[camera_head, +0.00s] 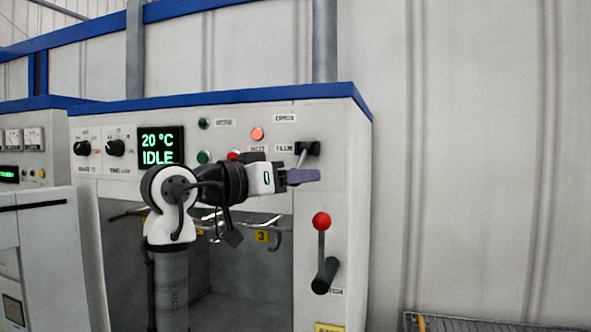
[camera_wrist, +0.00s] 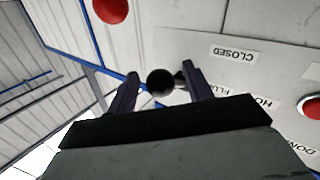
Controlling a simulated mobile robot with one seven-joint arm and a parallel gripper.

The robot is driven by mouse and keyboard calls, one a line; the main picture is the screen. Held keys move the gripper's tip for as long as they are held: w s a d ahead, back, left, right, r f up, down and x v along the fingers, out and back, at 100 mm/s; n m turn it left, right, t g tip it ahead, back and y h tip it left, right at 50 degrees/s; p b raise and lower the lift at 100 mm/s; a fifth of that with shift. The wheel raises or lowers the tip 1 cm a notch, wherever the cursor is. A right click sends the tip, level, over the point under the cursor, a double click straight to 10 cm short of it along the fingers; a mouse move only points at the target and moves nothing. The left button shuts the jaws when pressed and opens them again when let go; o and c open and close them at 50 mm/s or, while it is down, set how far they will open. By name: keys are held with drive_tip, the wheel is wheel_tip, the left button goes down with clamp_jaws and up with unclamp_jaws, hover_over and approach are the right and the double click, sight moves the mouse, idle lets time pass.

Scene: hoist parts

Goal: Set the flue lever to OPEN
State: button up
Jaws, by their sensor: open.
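The flue lever (camera_head: 302,158) is on the upper right of the white cabinet front, beside the FLUE label. Its arm slants down from a black pivot (camera_head: 307,148), away from the OPEN label (camera_head: 285,118) above. In the head view, my gripper (camera_head: 318,175) is at the lever's lower end and hides its tip. In the wrist view, a round black knob (camera_wrist: 160,84) shows between the two open fingers of my gripper (camera_wrist: 160,73). I cannot tell whether they touch it. The CLOSED label (camera_wrist: 234,54) appears upside down beside the knob.
A lever with a red ball (camera_head: 321,221) stands below my gripper, and the ball also shows in the wrist view (camera_wrist: 111,9). Lit push buttons (camera_head: 257,133) and a display reading 20 °C IDLE (camera_head: 161,146) are left. Open space lies right of the cabinet.

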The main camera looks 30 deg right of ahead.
drive_tip(key=shift+d, duration=0.3)
clamp_jaws()
